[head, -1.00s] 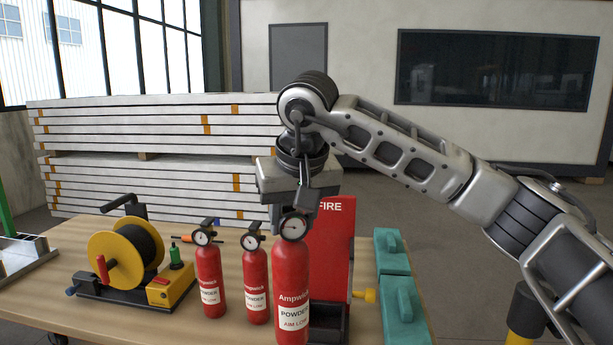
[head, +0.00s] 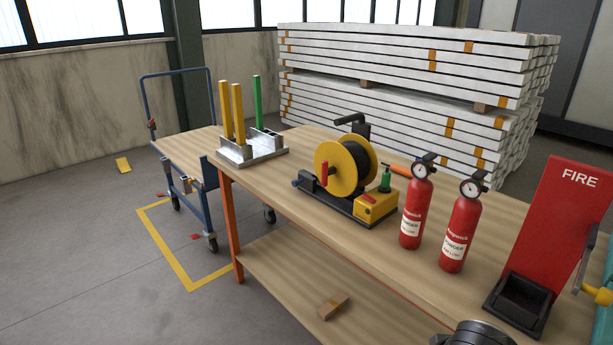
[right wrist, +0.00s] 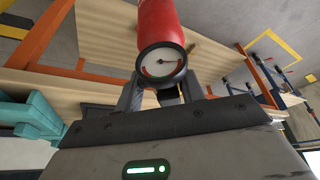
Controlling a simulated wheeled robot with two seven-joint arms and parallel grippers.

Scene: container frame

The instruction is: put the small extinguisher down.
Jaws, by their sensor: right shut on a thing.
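My right gripper (right wrist: 165,95) is shut on a red extinguisher (right wrist: 160,18) near its top, just behind the round gauge. The extinguisher points away from the gripper in the right wrist view; its far end is cut off. The held extinguisher is not in the head view, where only a dark part of my arm shows at the bottom edge. Two other small red extinguishers, one on the left (head: 411,218) and one on the right (head: 461,230), stand upright on the wooden table (head: 300,152). My left gripper is in neither view.
A yellow cable reel (head: 340,170) stands left of the extinguishers. A red FIRE stand (head: 562,215) is at the right. A metal tray with posts (head: 252,150) sits at the table's far end. A blue cart (head: 180,150) and a yellow floor outline (head: 165,247) lie beyond. A small block (head: 332,306) lies on the lower shelf.

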